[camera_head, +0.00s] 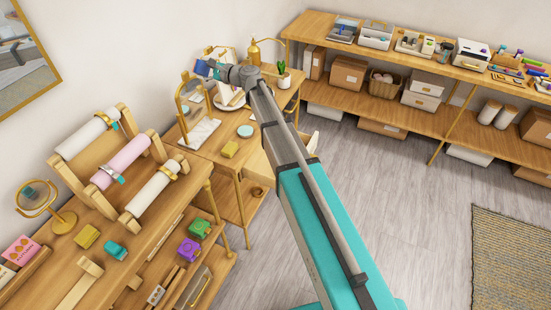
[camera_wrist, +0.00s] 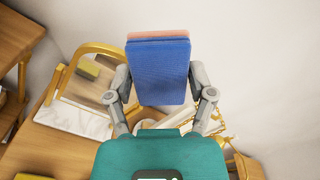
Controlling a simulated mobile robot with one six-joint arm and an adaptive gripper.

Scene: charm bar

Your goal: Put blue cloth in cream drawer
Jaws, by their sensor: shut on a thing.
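My gripper (camera_wrist: 160,85) is shut on a blue cloth (camera_wrist: 160,72), a folded block held upright between the two fingers. A thin salmon-pink layer shows along its top edge in the wrist view. In the head view the blue cloth (camera_head: 201,67) is small at the arm's far end, raised above the small wooden table (camera_head: 212,147) near the wall. A cream panel (camera_head: 310,143), which looks like part of a pulled-out drawer, shows just right of my arm at that table. My arm hides much of it, and I cannot see its inside.
A gold-framed mirror (camera_head: 190,103) and a marble tray (camera_head: 203,133) stand close below my gripper. A gold lamp (camera_head: 254,52) and a small plant (camera_head: 283,78) are behind. Long wooden shelves (camera_head: 432,122) with boxes line the right wall. The grey floor between is clear.

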